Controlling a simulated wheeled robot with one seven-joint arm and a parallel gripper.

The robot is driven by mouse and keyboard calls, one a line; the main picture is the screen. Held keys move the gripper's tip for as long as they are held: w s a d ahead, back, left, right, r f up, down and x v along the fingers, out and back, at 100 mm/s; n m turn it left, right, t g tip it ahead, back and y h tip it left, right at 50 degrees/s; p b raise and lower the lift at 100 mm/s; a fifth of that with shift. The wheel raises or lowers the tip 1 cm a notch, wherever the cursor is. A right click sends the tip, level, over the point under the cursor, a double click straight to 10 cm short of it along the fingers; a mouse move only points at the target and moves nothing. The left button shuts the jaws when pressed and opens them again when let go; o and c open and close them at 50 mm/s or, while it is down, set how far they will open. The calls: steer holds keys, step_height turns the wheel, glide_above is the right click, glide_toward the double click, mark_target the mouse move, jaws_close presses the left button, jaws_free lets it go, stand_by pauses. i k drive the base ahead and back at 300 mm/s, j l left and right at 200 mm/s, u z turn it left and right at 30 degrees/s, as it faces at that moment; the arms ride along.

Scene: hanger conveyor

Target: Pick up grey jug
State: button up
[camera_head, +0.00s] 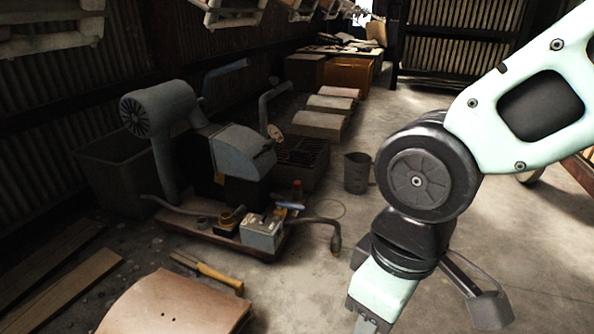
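The grey jug (356,174) stands upright on the concrete floor near the middle of the head view. It is to the right of the machine and its wooden base, with bare floor around it. My gripper (372,318) is at the bottom of the view, nearer the camera than the jug and apart from it. The lower edge of the picture cuts it off, so I cannot see whether its fingers are open or shut. My arm comes in from the upper right.
A blue-grey machine (240,150) stands on a low wooden pallet at left, with a small grey box (262,233) and a bent hose (325,222). A curved wooden board (178,306) and a yellow-handled tool (212,272) lie in front.

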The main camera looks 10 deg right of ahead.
mark_target(358, 165)
steer(key=z, duration=0.4)
steer(key=i+j+z, duration=0.1)
steer(key=i, duration=0.5)
steer(key=i+j+z, duration=0.15)
steer(key=i, duration=0.45)
